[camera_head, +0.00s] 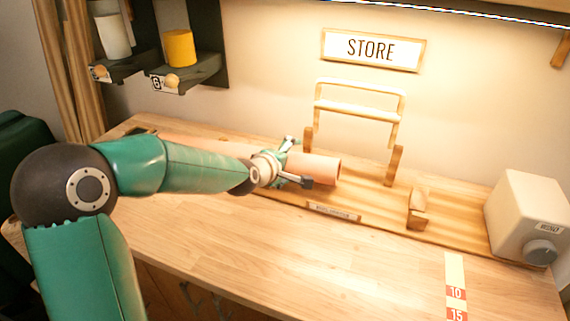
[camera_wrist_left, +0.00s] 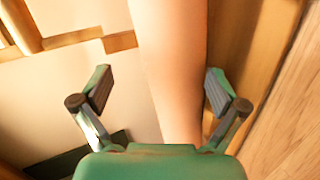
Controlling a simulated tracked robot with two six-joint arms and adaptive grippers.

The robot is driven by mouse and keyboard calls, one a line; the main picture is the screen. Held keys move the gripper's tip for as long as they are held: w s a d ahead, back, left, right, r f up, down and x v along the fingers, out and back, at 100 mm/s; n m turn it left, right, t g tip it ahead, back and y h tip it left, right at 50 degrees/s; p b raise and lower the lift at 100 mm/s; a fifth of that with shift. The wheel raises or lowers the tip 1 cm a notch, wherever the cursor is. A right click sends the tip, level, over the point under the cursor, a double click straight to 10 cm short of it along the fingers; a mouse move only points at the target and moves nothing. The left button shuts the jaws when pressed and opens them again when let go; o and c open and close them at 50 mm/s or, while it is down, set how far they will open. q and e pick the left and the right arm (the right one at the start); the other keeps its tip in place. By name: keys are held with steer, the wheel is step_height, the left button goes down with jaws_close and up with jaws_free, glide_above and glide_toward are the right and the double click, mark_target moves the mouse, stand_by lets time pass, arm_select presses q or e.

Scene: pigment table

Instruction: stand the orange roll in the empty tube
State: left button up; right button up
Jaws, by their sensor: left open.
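The orange roll (camera_head: 320,168) lies on its side along a low wooden base at the back of the table. Its near right end sticks out past my left gripper (camera_head: 297,163), and my arm hides part of its length. In the left wrist view the roll (camera_wrist_left: 172,50) runs between the two fingers of the open left gripper (camera_wrist_left: 158,76). I cannot make out an empty tube in either view. My right gripper is not in view.
A wooden frame (camera_head: 361,111) stands behind the roll, with a small wooden block (camera_head: 417,209) to the right. A cream box with a grey knob (camera_head: 530,217) stands at the right. A yellow cylinder (camera_head: 180,48) sits on a wall shelf. The front tabletop (camera_head: 290,255) is clear.

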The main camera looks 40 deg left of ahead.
arm_select(q)
steer(key=v, duration=1.2)
steer(key=shift+r, duration=0.1)
